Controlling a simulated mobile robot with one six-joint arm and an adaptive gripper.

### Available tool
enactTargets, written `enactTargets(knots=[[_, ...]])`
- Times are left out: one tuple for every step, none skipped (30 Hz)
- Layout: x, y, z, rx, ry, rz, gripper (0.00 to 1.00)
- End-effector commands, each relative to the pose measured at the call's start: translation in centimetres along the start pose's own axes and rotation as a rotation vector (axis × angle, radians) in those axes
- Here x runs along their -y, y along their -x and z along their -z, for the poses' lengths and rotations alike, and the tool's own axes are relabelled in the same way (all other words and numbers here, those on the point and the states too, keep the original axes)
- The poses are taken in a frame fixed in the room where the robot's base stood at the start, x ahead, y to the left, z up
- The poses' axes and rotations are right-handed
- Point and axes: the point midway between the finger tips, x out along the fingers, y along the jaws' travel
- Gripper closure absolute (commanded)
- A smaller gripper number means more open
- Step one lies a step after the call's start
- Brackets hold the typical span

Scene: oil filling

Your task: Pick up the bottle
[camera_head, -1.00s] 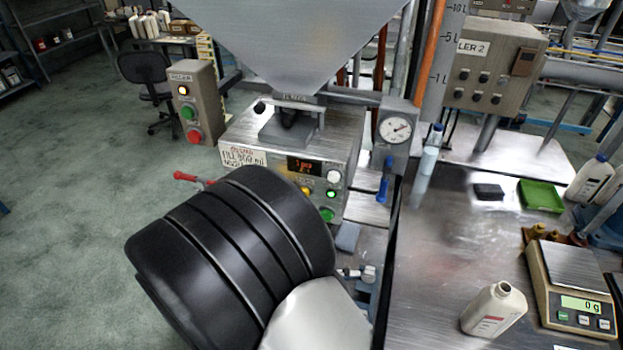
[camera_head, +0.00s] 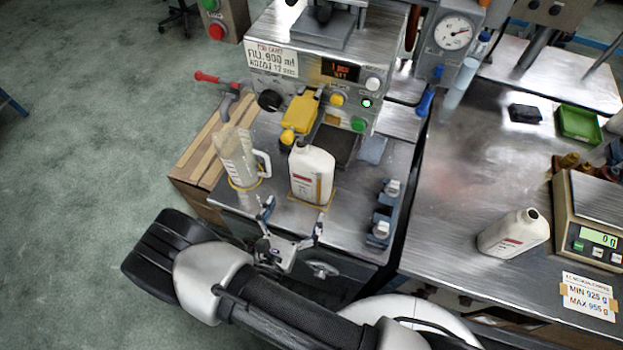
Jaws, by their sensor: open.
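A white bottle (camera_head: 313,177) with a red and white label stands upright on the filling machine's steel deck, below the yellow nozzle part (camera_head: 299,118). A second white bottle (camera_head: 514,232), open at the neck, is on the steel table at the right, beside the scale. My gripper (camera_head: 292,216) is open and empty. Its two fingers point toward the bottle on the machine, just in front of its base in the picture. I cannot tell whether they touch it.
A clear measuring jug (camera_head: 240,158) stands left of the machine bottle. Blue and silver clamps (camera_head: 385,210) are at its right. The filling machine (camera_head: 345,62) rises behind. The scale (camera_head: 592,222) and a green tray (camera_head: 578,124) are on the right table, whose middle is clear.

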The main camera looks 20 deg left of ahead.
Motion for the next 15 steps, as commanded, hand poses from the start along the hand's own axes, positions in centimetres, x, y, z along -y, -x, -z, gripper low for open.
enactTargets(knots=[[0.2,-1.3,0.1,0.001,-0.002,0.008,0.0],[0.2,-1.9,0.1,0.001,-0.003,0.007,0.0],[0.1,-2.7,0.0,0.001,-0.003,0.006,0.0],[0.2,-3.2,0.0,0.001,-0.002,0.007,0.0],[0.2,-3.7,0.0,0.001,-0.002,0.006,0.0],[0.1,-4.3,0.0,0.0,-0.002,0.005,0.0],[0.1,-4.7,0.0,0.0,-0.002,0.005,0.0],[0.1,-5.0,0.0,0.0,-0.002,0.005,0.0],[0.1,-5.3,0.0,0.0,-0.002,0.002,0.0],[0.1,-5.5,0.0,0.0,-0.002,0.002,0.0],[0.1,-5.6,0.0,0.0,-0.002,0.003,0.0],[0.1,-5.8,-0.1,0.001,-0.002,0.002,0.0],[0.1,-6.0,-0.1,0.001,-0.002,0.002,0.0],[0.1,-6.2,-0.1,0.001,-0.002,0.002,0.0],[0.1,-6.7,-0.2,0.001,-0.002,0.004,0.0]])
